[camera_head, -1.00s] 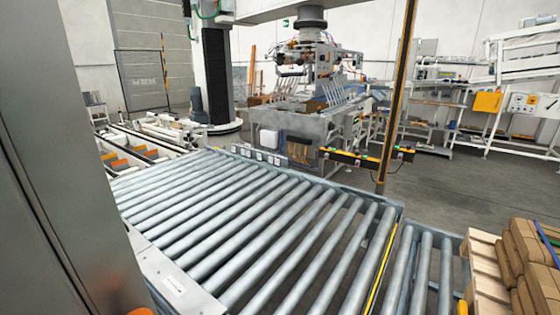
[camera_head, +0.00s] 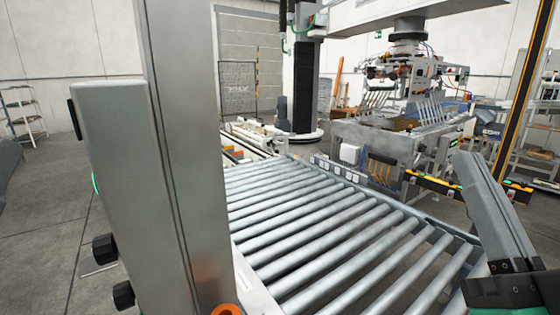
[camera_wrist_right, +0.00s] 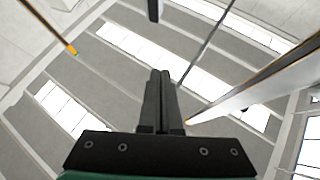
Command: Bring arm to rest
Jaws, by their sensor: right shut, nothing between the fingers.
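My right gripper (camera_head: 468,160) rises into the lower right of the head view, its grey fingers together and pointing up and to the left. In the right wrist view the two dark fingers (camera_wrist_right: 160,74) lie side by side with nothing between them. Behind them that view shows the ceiling with bright skylights, so the gripper points upward. The gripper shows in front of the roller conveyor's right edge; the gap between them cannot be told. My left gripper is not in view.
A roller conveyor (camera_head: 330,231) fills the lower middle. A tall grey metal post (camera_head: 180,150) stands close on the left. A yellow-edged black post (camera_head: 520,85) rises at the right, near the palletizer head (camera_head: 405,72). The floor at the left (camera_head: 45,235) is largely clear.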

